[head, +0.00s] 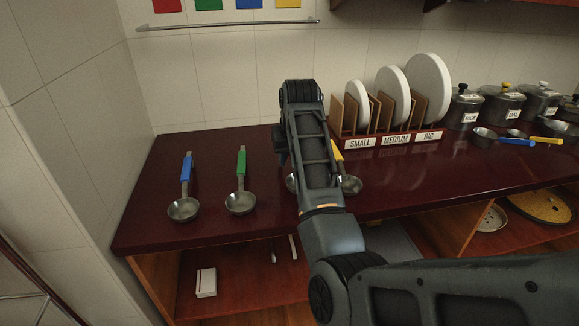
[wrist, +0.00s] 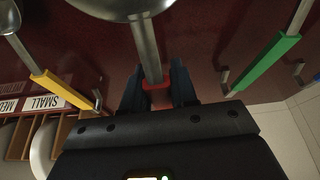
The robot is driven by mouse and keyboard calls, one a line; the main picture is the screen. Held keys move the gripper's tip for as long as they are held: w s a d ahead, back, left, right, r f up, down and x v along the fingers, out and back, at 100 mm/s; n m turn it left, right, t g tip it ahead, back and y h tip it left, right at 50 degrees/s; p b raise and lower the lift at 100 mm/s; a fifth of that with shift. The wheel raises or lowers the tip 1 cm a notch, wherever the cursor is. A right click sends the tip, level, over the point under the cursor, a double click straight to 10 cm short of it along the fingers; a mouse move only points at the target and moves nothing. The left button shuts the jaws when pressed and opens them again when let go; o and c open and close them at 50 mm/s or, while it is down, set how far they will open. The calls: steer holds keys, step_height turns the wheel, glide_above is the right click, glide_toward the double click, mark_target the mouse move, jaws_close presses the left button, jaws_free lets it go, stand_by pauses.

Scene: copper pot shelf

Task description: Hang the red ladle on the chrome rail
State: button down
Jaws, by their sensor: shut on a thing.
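The red ladle shows in the wrist view as a steel shaft (wrist: 147,50) with a red handle end between my fingers. Its bowl is cut off at the top edge of that view. My gripper (wrist: 156,85) is shut on the red handle. In the head view my arm hides the gripper and most of this ladle; part of a steel bowl shows just left of the arm. I cannot tell whether the ladle touches the counter. The chrome rail (head: 228,25) runs along the tiled wall at upper left, below coloured squares, with nothing hanging on it.
A blue ladle (head: 186,168) and a green ladle (head: 241,163) lie left of my arm, a yellow ladle (head: 349,184) just right. A plate rack (head: 395,139) and several lidded pots (head: 502,107) stand farther right. The counter's left end is clear.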

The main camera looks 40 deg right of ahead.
steer(key=s+d+r, duration=0.2)
steer(key=s+r, duration=0.5)
steer(key=s, duration=0.4)
steer(key=shift+s+r+p, duration=0.15)
steer(key=shift+s+p, duration=0.1)
steer(key=shift+p, duration=0.05)
